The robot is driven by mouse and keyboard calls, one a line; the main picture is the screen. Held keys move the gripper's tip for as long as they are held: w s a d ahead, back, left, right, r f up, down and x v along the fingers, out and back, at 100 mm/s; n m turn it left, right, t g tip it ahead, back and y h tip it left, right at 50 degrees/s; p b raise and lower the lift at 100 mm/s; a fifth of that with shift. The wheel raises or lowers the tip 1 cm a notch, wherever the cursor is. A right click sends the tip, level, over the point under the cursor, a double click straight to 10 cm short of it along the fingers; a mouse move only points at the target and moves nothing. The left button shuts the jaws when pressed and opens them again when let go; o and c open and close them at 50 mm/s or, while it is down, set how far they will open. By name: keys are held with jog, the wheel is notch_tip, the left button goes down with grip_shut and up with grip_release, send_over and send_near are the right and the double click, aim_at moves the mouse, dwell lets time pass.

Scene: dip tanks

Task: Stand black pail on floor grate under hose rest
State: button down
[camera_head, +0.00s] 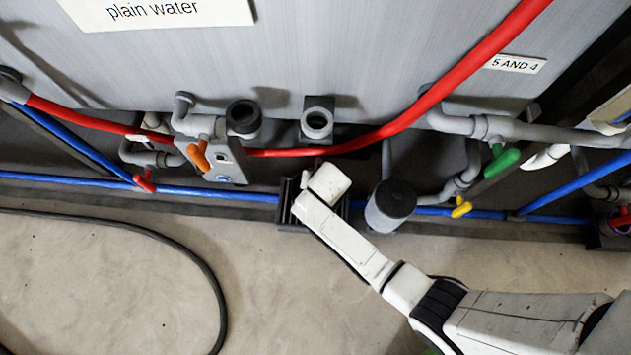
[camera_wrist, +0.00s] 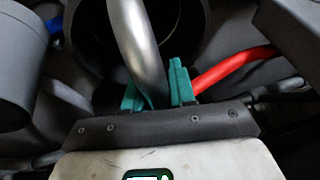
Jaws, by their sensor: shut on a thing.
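In the wrist view the teal fingers of my gripper (camera_wrist: 157,88) are shut on a thick, curved silver handle. Behind it is the dark round mouth of what looks like the black pail (camera_wrist: 88,42); its lower part is hidden. In the head view my wrist hides the fingers, and I cannot make out the pail. A dark, slatted piece (camera_head: 285,208), possibly the floor grate, shows beside my wrist at the foot of the tank. Above it a short grey tube (camera_head: 317,124) sticks out from a square plate; I cannot tell whether this is the hose rest.
A grey cylinder with a black top (camera_head: 390,205) stands close right of my wrist. A red hose (camera_head: 440,90) and a blue pipe (camera_head: 230,193) run along the tank (camera_head: 340,50). Valves with coloured handles flank the spot. A black hose (camera_head: 205,265) lies on otherwise clear floor at left.

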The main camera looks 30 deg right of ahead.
jog(key=shift+f, duration=0.1)
jog(key=c, duration=0.9)
grip_release()
jog(key=p+v, duration=0.6)
jog(key=v, duration=0.6)
jog(key=shift+w+r, duration=0.1)
jog(key=shift+r, duration=0.15)
jog(key=s+d+r+n+g, duration=0.1)
jog(key=s+d+r+n, duration=0.1)
jog(key=s, duration=0.4)
jog(key=s+d+r+n+g, duration=0.1)
jog(key=s+d+r+n, duration=0.1)
jog(key=s+d+r, duration=0.2)
jog(key=s+d+r+n+g, duration=0.2)
jog(key=s+r+n, duration=0.1)
jog(key=s+r, duration=0.3)
jog(key=shift+s+d+r+y, duration=0.1)
jog(key=shift+s+d+y, duration=0.1)
jog(key=shift+s, duration=0.4)
jog(key=shift+s+d+r+y, duration=0.1)
jog(key=shift+s+d+y, duration=0.1)
jog(key=shift+s, duration=0.4)
